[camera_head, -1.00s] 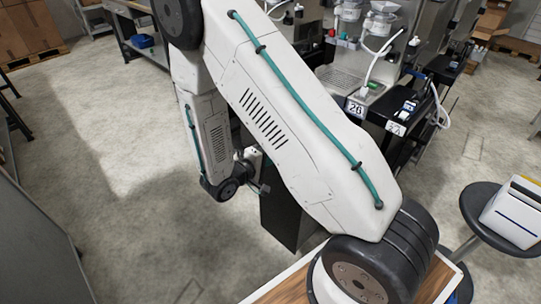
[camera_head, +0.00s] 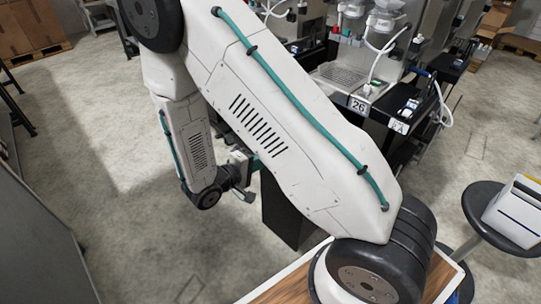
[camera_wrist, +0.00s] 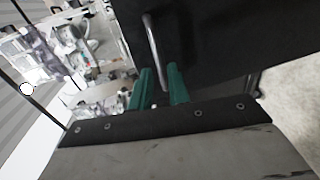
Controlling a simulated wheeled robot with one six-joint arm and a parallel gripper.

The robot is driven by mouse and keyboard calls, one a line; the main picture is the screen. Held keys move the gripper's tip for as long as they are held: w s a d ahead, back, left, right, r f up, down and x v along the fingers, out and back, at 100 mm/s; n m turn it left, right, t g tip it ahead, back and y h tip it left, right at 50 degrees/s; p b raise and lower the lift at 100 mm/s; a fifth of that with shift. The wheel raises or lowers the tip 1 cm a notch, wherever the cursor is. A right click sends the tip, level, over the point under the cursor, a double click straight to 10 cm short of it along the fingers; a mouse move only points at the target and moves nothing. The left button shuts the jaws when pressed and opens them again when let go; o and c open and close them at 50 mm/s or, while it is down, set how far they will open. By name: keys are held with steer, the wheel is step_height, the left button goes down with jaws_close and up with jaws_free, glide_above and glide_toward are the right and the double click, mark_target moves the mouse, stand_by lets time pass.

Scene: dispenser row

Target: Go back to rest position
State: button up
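My gripper shows in the wrist view (camera_wrist: 160,88) as two green fingers with a gap between them. It looks open, and I see nothing clasped in it. A thin curved metal bar (camera_wrist: 153,42) shows between and beyond the fingers, in front of a dark panel; I cannot tell how far off it is. The arm end hangs in front of the dark cabinet (camera_head: 285,212) below the dispenser row.
A round dark stool (camera_head: 480,200) holds a white box (camera_head: 515,215) at the right. A wood-topped surface (camera_head: 285,290) lies at the bottom. The floor at the left is open.

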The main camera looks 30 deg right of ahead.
steer(key=shift+v, duration=0.95)
steer(key=s+a+r+m+y, duration=0.1)
steer(key=s+r+y, duration=0.6)
steer(key=s+r, duration=0.4)
steer(key=s+a+r+m+g+y, duration=0.1)
steer(key=s+r+y, duration=0.7)
steer(key=r, duration=0.8)
steer(key=s+a, duration=0.1)
steer(key=s, duration=0.2)
steer(key=shift+g+y, duration=0.3)
